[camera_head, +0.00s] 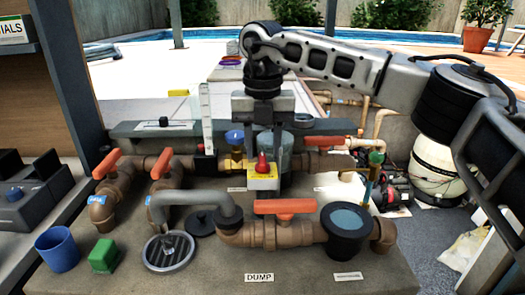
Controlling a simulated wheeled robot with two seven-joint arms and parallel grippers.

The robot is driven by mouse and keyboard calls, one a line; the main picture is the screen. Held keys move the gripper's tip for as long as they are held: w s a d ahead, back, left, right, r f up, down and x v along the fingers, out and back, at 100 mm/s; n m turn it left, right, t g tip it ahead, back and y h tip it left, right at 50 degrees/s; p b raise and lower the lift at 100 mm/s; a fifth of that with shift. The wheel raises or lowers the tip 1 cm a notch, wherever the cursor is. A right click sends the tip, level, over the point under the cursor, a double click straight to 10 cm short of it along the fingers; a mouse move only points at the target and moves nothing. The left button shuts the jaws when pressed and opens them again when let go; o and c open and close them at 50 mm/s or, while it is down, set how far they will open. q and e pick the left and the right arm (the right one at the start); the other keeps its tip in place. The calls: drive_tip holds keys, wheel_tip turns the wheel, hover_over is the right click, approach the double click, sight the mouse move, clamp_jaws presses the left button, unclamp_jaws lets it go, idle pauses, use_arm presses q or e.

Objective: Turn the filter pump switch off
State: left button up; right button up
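A small yellow box with a red knob (262,173) stands among the pipes at the middle; it looks like the switch, but its label is too small to read. My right arm comes in from the right, and my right gripper (265,135) points down just above and behind this box. Its fingers partly merge with the dark parts and the clear grey cylinder behind them, so their opening and any contact with the knob are unclear. My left gripper is out of view.
Brown pipes with orange handles (285,206) surround the box. A blue cup (57,249), a green block (104,256) and a round strainer (168,251) lie front left. A dark pot (346,229) stands front right. The slab's front edge is mostly clear.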

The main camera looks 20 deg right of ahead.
drive_tip(key=shift+f, duration=0.85)
clamp_jaws()
